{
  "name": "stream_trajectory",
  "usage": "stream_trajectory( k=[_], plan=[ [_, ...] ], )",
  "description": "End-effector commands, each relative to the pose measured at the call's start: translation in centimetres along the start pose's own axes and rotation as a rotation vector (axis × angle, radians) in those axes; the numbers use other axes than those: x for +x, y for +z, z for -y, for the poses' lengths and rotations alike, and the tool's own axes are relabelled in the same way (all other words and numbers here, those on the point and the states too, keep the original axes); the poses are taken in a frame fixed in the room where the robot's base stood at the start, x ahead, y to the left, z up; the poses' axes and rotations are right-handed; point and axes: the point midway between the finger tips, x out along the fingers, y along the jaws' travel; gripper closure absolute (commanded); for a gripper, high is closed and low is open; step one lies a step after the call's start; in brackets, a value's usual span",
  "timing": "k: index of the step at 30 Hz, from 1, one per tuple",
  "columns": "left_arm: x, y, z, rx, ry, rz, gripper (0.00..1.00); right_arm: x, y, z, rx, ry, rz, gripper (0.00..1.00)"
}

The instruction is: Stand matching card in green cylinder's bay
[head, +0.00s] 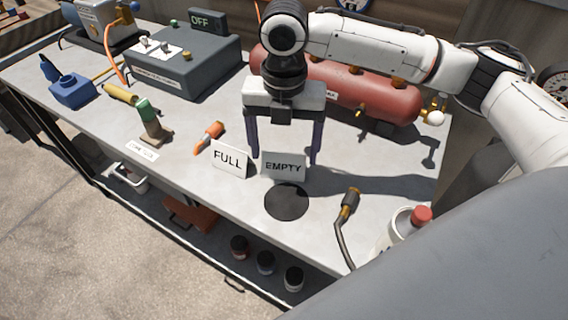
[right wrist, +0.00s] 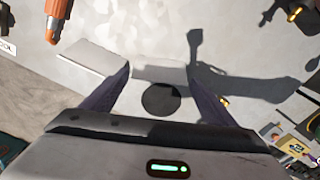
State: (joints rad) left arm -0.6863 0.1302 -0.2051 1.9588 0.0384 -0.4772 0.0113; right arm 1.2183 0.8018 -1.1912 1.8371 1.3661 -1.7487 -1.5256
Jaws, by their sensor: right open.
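A white card reading EMPTY (head: 284,167) stands slightly tilted on the grey bench, just behind a black round disc (head: 287,203). A second white card reading FULL (head: 229,158) stands to its left. My right gripper (head: 285,160) points down at the EMPTY card, its two dark fingers open, one towards each side of it. In the right wrist view the EMPTY card (right wrist: 160,74) shows between the fingertips, the black disc (right wrist: 161,99) shows nearer, and the FULL card (right wrist: 92,58) lies left. I cannot make out a green cylinder. My left gripper is out of view.
A red tank (head: 350,95) lies behind my right gripper. A grey box (head: 187,62) with an OFF sign, a green-topped item (head: 147,110) and an orange-handled tool (head: 210,136) are left. A torch with a hose (head: 348,205) and a red-capped bottle (head: 403,222) are right.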

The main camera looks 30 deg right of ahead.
Motion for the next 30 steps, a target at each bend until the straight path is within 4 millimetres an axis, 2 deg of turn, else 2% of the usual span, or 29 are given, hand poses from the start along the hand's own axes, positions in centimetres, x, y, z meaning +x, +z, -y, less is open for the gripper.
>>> stream_trajectory(
  k=[1,4,12,14,18,20,26,30],
  plan=[
    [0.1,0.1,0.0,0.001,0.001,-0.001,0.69,0.9,0.0,0.1,0.001,-0.002,-0.001,0.20],
    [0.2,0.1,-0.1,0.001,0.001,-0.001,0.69,2.0,0.0,0.1,0.001,-0.001,0.000,0.20],
    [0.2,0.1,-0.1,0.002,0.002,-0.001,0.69,2.3,0.0,0.0,0.000,0.000,0.001,0.20],
    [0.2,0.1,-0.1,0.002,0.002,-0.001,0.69,2.3,0.0,0.0,0.000,0.000,0.001,0.27],
    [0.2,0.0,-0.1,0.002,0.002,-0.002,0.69,2.3,0.0,0.0,0.000,0.000,0.001,0.51],
    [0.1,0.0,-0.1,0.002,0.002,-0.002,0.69,2.3,0.0,0.0,0.000,0.001,0.001,0.55],
    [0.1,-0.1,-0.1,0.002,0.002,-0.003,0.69,2.1,0.0,0.0,0.000,0.001,0.001,0.55],
    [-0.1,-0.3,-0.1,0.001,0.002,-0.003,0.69,0.6,0.1,-0.1,-0.001,0.004,0.003,0.55]
  ],
)
